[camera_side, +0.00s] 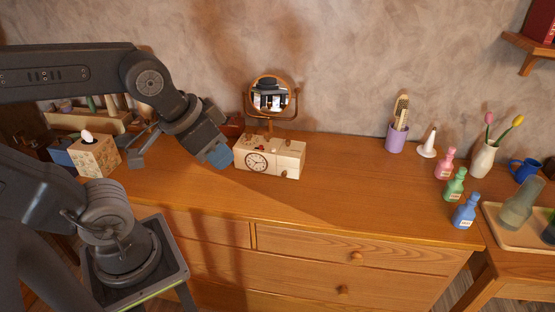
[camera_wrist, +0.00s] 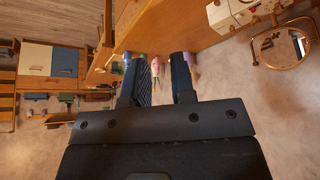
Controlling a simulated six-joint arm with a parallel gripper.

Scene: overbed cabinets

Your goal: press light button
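No button clearly labelled as a light button can be made out. A cream box with a round clock face (camera_side: 270,157) stands on the wooden dresser, with small dark and reddish details on its top too small to identify. Part of the box (camera_wrist: 234,12) shows at the top right of the wrist view. My gripper (camera_side: 218,156) is just left of the box in the side view, close to its left end; contact cannot be told. In the wrist view its two fingers (camera_wrist: 157,78) are apart, with nothing held between them.
A round mirror (camera_side: 270,95) stands behind the box. On the right are a purple cup (camera_side: 396,138), a white cone (camera_side: 428,143), coloured bottles (camera_side: 455,184), a vase (camera_side: 482,158) and a tray (camera_side: 508,232). A tissue box (camera_side: 97,157) is at left. The dresser's middle is clear.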

